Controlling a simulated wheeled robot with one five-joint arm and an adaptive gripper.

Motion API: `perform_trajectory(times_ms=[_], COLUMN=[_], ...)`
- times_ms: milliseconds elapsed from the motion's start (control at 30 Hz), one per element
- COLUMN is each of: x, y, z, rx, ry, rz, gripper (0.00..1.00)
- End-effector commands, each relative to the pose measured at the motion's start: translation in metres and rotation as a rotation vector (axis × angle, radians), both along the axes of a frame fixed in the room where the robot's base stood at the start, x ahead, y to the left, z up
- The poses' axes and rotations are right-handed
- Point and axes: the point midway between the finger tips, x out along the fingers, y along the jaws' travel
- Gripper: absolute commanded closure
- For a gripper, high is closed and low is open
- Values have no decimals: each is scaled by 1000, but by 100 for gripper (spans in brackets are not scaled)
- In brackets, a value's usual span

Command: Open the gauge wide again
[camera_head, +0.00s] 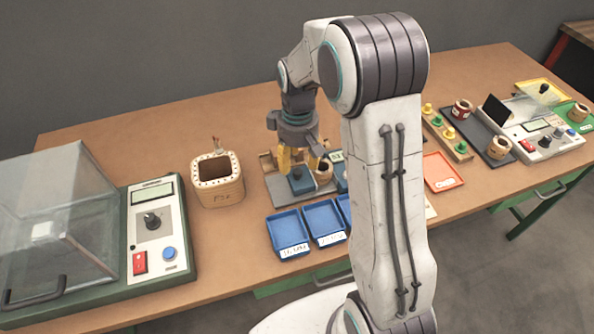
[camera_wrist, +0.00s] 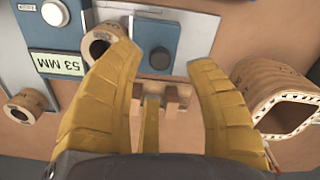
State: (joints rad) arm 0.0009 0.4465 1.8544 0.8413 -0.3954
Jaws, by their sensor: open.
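The gauge is a grey plate (camera_head: 285,190) with a blue sliding jaw block (camera_head: 301,183) on it. In the wrist view the block (camera_wrist: 157,38) has a dark round knob, and a second blue block (camera_wrist: 62,28) carries a display reading 53 MM (camera_wrist: 58,64). A wooden coil ring (camera_wrist: 103,38) lies between the two blocks; I cannot tell whether either touches it. My gripper (camera_head: 298,162) hangs over the sliding block, fingers pointing down. In the wrist view my gripper (camera_wrist: 162,62) is open and empty, its yellow fingers spread either side of the knob.
Another coil ring (camera_wrist: 28,104) lies beyond the display block. A wooden holder (camera_wrist: 168,94) stands beside the plate. A square wooden box (camera_head: 217,180) is left of the gauge. Blue trays (camera_head: 288,232) lie in front. A clear-covered tester (camera_head: 150,230) fills the left end.

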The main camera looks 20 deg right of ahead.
Motion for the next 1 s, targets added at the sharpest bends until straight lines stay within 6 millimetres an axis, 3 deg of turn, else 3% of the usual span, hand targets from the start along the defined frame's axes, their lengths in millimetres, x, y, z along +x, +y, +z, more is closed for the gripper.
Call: perform_trajectory(times_ms=[333,800,1000], x=[0,0,0], y=[0,0,0], z=[-36,-43,-43], rx=[0,0,0], ry=[2,-1,-1], rz=[-1,-2,-2], gripper=[51,49,67])
